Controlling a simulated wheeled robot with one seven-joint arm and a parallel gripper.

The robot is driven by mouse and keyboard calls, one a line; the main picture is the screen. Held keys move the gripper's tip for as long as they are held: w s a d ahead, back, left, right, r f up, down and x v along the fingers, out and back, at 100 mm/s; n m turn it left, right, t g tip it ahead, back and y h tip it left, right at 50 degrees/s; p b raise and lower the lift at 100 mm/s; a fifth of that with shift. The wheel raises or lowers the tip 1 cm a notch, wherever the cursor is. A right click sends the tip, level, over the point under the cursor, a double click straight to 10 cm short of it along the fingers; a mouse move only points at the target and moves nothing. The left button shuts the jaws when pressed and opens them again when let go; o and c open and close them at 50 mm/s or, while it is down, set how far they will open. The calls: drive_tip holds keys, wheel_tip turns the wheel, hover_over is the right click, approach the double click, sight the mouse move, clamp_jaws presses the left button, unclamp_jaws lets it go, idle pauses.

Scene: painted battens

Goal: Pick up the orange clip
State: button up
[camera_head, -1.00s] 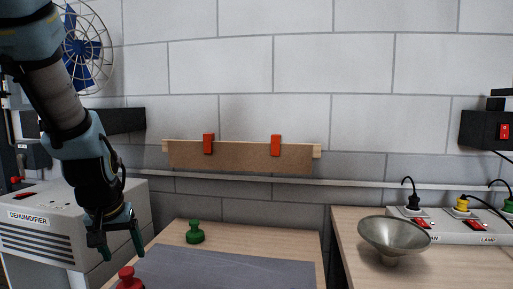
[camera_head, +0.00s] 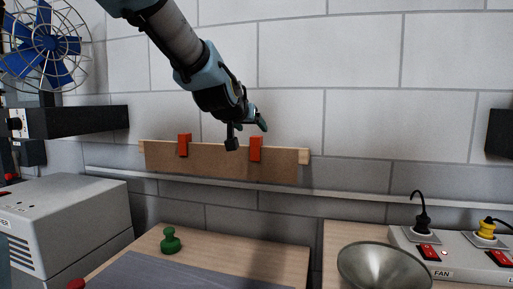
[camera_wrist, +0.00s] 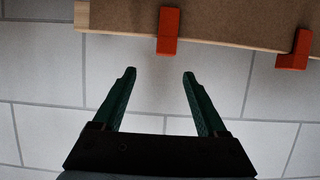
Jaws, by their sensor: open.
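Two orange clips sit over the top edge of a wooden batten and a brown board on the wall. The right clip (camera_head: 256,149) shows in the wrist view as the clip (camera_wrist: 168,31) ahead of the fingers. The left clip (camera_head: 184,145) shows at the wrist view's right edge (camera_wrist: 296,49). My gripper (camera_head: 247,135) is open and empty, near the right clip in the head view. In the wrist view the fingertips (camera_wrist: 160,73) are apart, with plain wall between them and the clip just beyond. They do not visibly touch it.
The brown board (camera_head: 220,163) hangs against the block wall above a pale rail (camera_head: 340,196). Below are a green knobbed object (camera_head: 171,241) on a wooden table, a metal bowl (camera_head: 383,266) and a power strip (camera_head: 455,255). A fan (camera_head: 45,42) stands at left.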

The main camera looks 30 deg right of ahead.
sight(254, 138)
drive_tip(key=w+f+b, duration=0.1)
drive_tip(key=w+d+f+b, duration=0.1)
drive_tip(key=b, duration=0.1)
drive_tip(key=shift+d, duration=0.2)
drive_tip(key=shift+r+b+x, duration=0.2)
drive_tip(key=shift+b+x, duration=1.2)
drive_tip(key=shift+w+d+f+b, duration=0.25)
drive_tip(key=shift+w+f+b, duration=0.1)
drive_tip(key=shift+w+f, duration=0.15)
drive_tip(key=shift+w+d+f+b, duration=0.25)
drive_tip(key=shift+w+f+b, duration=0.1)
drive_tip(key=shift+w, duration=0.25)
drive_tip(key=shift+x, duration=1.1)
drive_tip(key=shift+d+r, duration=0.1)
drive_tip(key=shift+c, duration=0.2)
clamp_jaws()
